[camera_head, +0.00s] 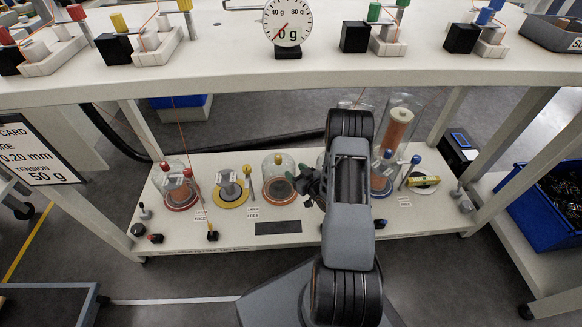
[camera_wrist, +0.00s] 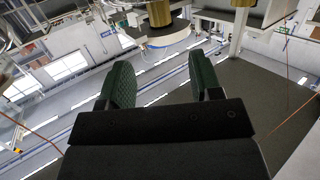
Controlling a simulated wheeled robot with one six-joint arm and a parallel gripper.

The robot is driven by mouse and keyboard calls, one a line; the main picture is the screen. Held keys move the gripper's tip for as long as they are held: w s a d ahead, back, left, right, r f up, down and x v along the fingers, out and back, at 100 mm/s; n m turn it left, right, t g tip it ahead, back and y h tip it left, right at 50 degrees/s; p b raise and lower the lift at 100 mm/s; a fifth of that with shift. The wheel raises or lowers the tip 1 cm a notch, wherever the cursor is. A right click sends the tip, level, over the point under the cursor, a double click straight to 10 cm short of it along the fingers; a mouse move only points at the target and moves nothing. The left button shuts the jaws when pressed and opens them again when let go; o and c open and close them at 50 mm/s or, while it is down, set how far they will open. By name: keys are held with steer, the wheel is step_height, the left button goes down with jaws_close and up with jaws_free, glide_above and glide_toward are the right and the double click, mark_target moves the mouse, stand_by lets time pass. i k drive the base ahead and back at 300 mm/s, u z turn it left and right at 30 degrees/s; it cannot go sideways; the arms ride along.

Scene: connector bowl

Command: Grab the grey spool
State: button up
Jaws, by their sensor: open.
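The grey spool (camera_head: 227,181) stands upright on a yellow round base on the lower shelf, with no glass dome over it. My gripper (camera_head: 308,184) is over the lower shelf, to the right of the spool, with a domed holder between them in the picture. In the wrist view my gripper's two green fingers (camera_wrist: 160,82) are apart with nothing between them. A brass cylinder above a pale round disc (camera_wrist: 165,38) shows beyond the fingertips; I cannot tell which item it is.
Another dome on a red base (camera_head: 180,187) is left of the spool. A tall clear cover with a copper spool (camera_head: 397,127) stands to the right. The upper shelf (camera_head: 230,68) overhangs the lower one (camera_head: 330,228).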

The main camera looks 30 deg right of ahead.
mark_target(227, 179)
steer(key=k, duration=1)
